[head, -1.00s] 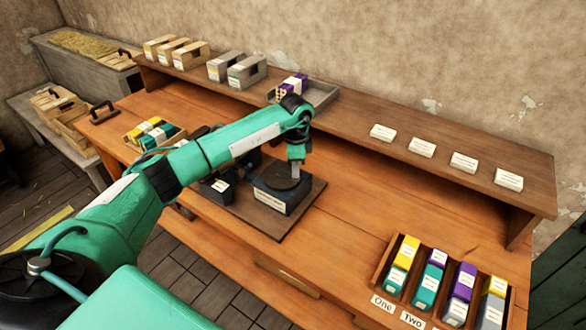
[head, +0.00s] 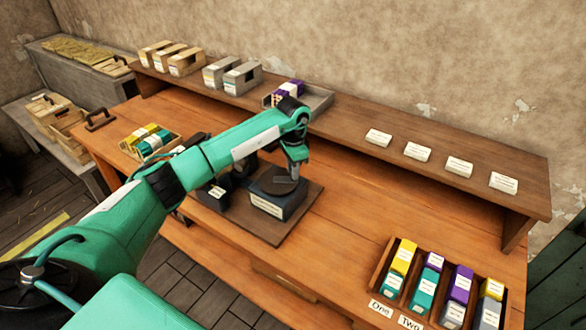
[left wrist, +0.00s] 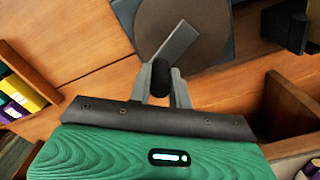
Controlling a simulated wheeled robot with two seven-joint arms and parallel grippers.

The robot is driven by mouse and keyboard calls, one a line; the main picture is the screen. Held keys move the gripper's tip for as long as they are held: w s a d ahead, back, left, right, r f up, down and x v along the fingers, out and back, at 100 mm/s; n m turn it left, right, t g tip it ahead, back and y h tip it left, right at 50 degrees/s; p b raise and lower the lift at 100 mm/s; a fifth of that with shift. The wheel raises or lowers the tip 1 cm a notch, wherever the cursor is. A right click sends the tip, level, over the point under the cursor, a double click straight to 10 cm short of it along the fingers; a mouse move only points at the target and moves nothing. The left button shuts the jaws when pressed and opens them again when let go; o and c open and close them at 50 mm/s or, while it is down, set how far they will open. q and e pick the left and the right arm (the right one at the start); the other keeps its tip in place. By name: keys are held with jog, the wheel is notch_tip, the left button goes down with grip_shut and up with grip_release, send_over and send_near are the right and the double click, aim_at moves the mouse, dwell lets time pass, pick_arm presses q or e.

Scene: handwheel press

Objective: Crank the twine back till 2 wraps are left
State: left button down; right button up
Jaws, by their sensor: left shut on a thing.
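The dark press-like machine (head: 268,207) stands on a brown board on the bench, its round top partly hidden by my left arm. In the left wrist view its round disc (left wrist: 190,22) carries a flat grey crank arm (left wrist: 176,42) with a black knob (left wrist: 160,76). My left gripper (left wrist: 161,84) is shut on the black knob, one finger on each side of it. In the head view the left gripper (head: 294,170) reaches down onto the machine's top. No twine or wraps can be made out. My right gripper is not in view.
A sorter box (head: 378,262) with several coloured packets stands at the bench's front right. A raised shelf (head: 345,128) holds boxes, a grey tray (head: 318,99) and white cards. A small box of packets (head: 172,152) sits left.

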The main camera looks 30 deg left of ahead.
pick_arm(q)
jog(key=c, duration=1.3)
grip_release()
notch_tip(320, 180, up, 14)
jog(key=b, duration=0.3)
jog(key=shift+f+b, duration=0.15)
jog(key=shift+b, duration=0.15)
